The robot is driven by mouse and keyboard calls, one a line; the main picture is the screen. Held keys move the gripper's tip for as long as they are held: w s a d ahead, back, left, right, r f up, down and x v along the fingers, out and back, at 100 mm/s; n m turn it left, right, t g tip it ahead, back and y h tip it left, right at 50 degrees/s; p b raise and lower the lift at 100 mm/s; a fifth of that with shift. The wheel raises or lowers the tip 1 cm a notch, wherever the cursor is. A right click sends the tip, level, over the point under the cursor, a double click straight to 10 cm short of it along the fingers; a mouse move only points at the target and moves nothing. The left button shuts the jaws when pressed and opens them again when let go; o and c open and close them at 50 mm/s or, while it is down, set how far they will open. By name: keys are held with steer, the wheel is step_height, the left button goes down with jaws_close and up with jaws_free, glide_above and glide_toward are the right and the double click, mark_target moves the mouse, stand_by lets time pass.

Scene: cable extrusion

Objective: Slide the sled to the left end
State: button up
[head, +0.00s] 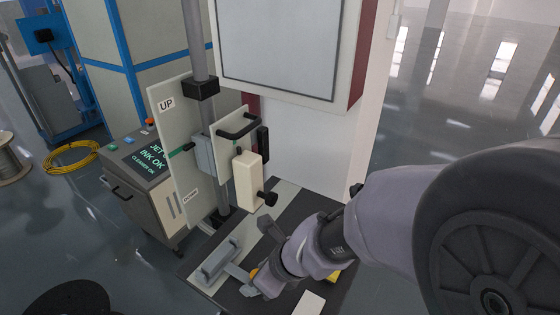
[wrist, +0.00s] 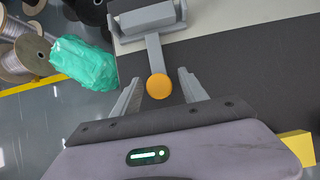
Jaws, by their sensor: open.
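The grey sled (head: 220,262) sits at the near left end of a dark bench top, over a pale strip. It also shows at the top of the wrist view (wrist: 145,22), partly cut off. A grey bar runs from it to a round orange knob (wrist: 159,87). My gripper (wrist: 158,77) is open, with one finger on each side of the knob and a gap on both sides. In the head view my gripper (head: 249,286) is low over the bench, beside the sled, and partly hides the knob.
A post with an UP/DOWN plate (head: 175,130) and a cream block with a black knob (head: 249,180) stand behind the sled. A yellow block (wrist: 298,147) lies on the bench. Beyond the bench edge are spools (wrist: 25,60) and a green wrapped bundle (wrist: 84,63).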

step_height(320, 180, up, 8)
steer(key=p, duration=0.8)
steer(key=shift+r, duration=0.15)
steer(key=s+d+r+n+t+h, duration=0.1)
steer(key=s+d+r+n, duration=0.5)
steer(key=n, duration=0.4)
steer(key=s+d+r+n+t+h, duration=0.1)
steer(key=s+d+r+n+h, duration=0.1)
steer(key=s+d+r+n, duration=0.3)
step_height(320, 180, up, 4)
steer(key=d+n, duration=0.1)
steer(key=n, duration=0.4)
steer(key=shift+s+f+n, duration=0.2)
steer(key=shift+s+n, duration=0.15)
steer(key=shift+n, duration=0.05)
